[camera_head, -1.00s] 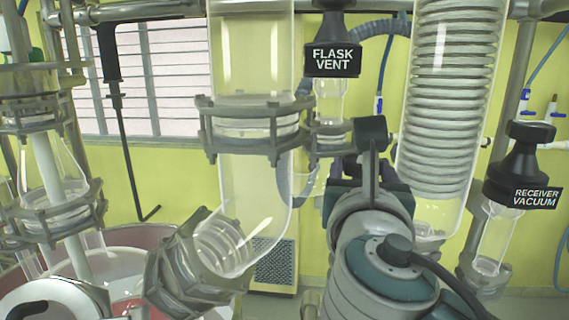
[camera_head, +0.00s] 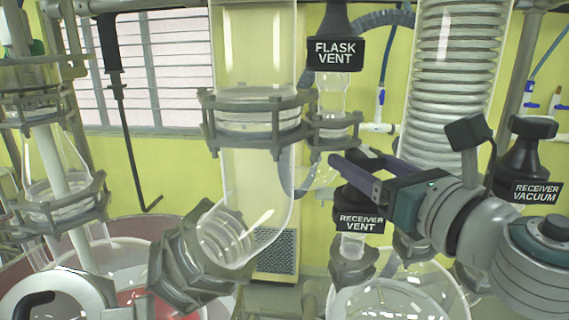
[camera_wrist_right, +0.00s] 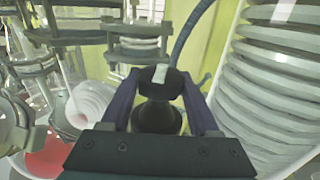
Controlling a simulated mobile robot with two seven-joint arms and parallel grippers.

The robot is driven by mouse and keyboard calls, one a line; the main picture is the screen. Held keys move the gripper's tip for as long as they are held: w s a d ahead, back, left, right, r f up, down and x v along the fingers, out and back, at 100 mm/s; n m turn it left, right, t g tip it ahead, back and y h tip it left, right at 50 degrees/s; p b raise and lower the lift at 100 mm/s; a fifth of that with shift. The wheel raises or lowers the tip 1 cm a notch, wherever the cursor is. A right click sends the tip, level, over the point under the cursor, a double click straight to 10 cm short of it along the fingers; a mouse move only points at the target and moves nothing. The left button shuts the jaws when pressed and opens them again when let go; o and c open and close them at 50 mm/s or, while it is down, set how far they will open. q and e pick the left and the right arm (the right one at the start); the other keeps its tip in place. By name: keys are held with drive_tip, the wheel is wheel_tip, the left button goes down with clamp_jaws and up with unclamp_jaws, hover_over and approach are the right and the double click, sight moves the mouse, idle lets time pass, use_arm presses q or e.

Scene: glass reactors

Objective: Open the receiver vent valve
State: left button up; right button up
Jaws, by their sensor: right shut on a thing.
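The receiver vent valve (camera_head: 360,222) is a black fitting with a white RECEIVER VENT label, standing on a short glass neck above a round glass vessel in the head view. My right gripper (camera_head: 355,160) reaches in from the right at the top of this valve, and its purple-grey fingers partly hide the knob. In the right wrist view the black knob (camera_wrist_right: 160,84), with a white mark on top, sits between the two fingers. The right gripper is shut on it. How far the valve is turned cannot be told. My left gripper is not in view.
The flask vent valve (camera_head: 335,52) hangs above and left of my gripper. The receiver vacuum valve (camera_head: 530,190) stands at the right, close to my arm. A coiled glass condenser (camera_head: 455,80) rises behind. A large glass column (camera_head: 255,60) and clamps fill the left.

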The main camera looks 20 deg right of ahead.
drive_tip(key=shift+n+y, duration=0.3)
drive_tip(key=shift+y, duration=0.2)
drive_tip(key=o, duration=1.1)
